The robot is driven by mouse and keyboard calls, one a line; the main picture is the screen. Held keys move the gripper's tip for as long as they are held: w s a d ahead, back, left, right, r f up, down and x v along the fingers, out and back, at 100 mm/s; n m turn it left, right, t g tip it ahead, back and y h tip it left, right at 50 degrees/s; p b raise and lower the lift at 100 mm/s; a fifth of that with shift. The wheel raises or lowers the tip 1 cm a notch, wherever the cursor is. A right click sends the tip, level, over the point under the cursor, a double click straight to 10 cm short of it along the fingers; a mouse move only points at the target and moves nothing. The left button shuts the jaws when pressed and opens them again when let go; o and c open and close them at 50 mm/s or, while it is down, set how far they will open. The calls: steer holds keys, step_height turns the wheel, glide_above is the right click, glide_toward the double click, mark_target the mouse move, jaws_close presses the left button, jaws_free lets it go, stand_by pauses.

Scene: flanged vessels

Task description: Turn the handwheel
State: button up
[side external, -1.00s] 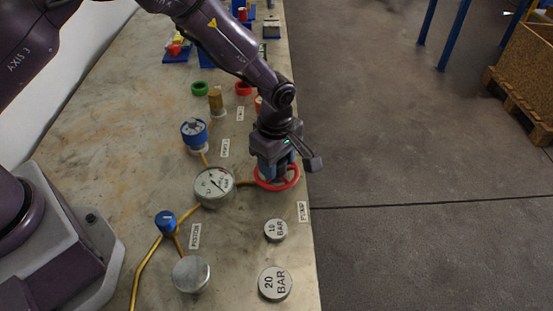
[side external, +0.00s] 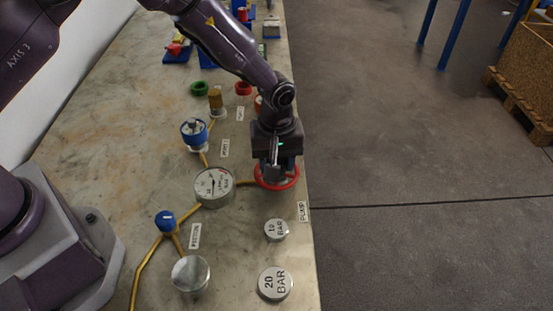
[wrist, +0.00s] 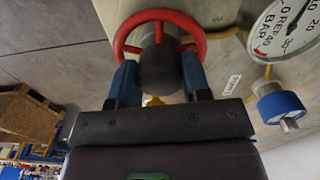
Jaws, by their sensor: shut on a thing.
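The red handwheel (side external: 291,183) lies flat near the bench's right edge, by the PUMP label. My gripper (side external: 275,177) points down over it, and its lower part hides much of the wheel. In the wrist view the red handwheel (wrist: 128,24) shows with a dark hub in its middle. The two blue fingers of my gripper (wrist: 158,78) stand on either side of the hub, inside or at the rim, and are shut on the wheel. Exactly where the fingers touch is partly hidden.
A round pressure gauge (side external: 214,187) stands just left of the wheel, joined by yellow pipe. Blue valve knobs (side external: 194,132) stand further left. Two weights marked 10 BAR (side external: 276,230) and 20 BAR (side external: 275,284) lie in front. The bench's right edge is close.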

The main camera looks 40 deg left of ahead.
mark_target(277, 159)
steer(key=m, duration=1.3)
steer(key=shift+m, duration=0.4)
steer(key=m, duration=1.3)
steer(key=shift+m, duration=0.3)
steer(key=o, duration=0.9)
steer(key=shift+r, duration=0.1)
step_height(277, 159, up, 13)
steer(key=shift+f, duration=0.1)
